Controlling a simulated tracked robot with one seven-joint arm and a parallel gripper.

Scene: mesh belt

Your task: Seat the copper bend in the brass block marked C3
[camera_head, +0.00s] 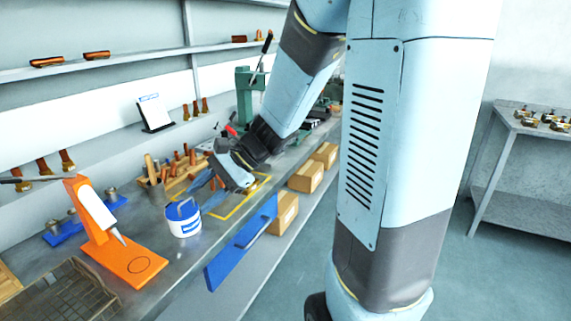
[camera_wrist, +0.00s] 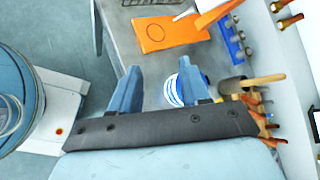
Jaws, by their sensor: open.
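My gripper (camera_head: 205,190) is open and empty above the workbench (camera_head: 190,262), close to a blue and white tub. In the wrist view its two blue fingers (camera_wrist: 160,72) are spread apart with nothing held between them. I cannot pick out the copper bend for certain. Several copper and brass pieces stand on the left shelf (camera_head: 55,162), and other copper-coloured pieces lie on the upper shelf (camera_head: 97,55). Several small brass pieces (camera_head: 543,118) sit on the grey side table at the right. No C3 mark is readable, so the block cannot be told apart.
The tub (camera_head: 184,219) stands near the bench's front edge, also behind the right finger in the wrist view (camera_wrist: 173,92). An orange stand (camera_head: 115,258) is to its left. A wooden tool rack (camera_head: 180,183) is behind. A blue panel (camera_head: 240,243) juts out before cardboard boxes (camera_head: 283,212).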

